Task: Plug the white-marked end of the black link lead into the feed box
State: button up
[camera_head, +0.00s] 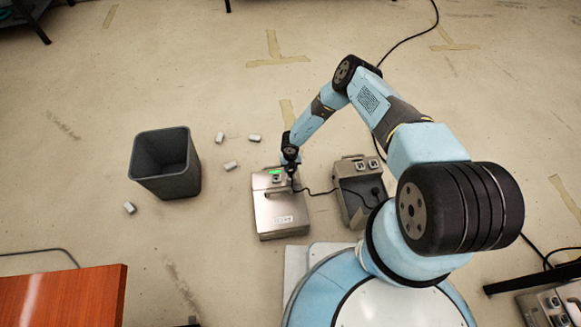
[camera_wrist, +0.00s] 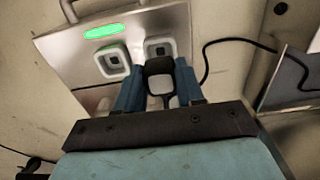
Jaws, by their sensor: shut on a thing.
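A grey metal box (camera_head: 281,213) with a lit green lamp stands on the floor. In the wrist view this box (camera_wrist: 70,50) shows two square sockets below a handle, the left socket (camera_wrist: 113,60) empty. My gripper (camera_head: 291,176) is over its top right part. In the wrist view my gripper (camera_wrist: 158,72) is shut on a black plug (camera_wrist: 159,67) with a white patch. The plug's front lies at the edge of the right socket (camera_wrist: 160,44); I cannot tell whether it is in. A black lead (camera_head: 318,192) runs from my gripper toward a second box (camera_head: 352,207).
A dark grey bin (camera_head: 165,185) stands left of the boxes, with several small white blocks around it. A red-brown tabletop (camera_head: 65,298) is at lower left. Another box (camera_head: 547,307) stands at lower right. The floor beyond the boxes is mostly clear.

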aim_at(290, 171)
jog(key=shift+w+f, duration=0.1)
jog(key=shift+f, duration=1.25)
jog(key=shift+f, duration=0.35)
jog(key=o, duration=1.1)
jog(key=shift+r, duration=0.1)
notch_tip(290, 171, up, 14)
jog(key=shift+f, duration=0.25)
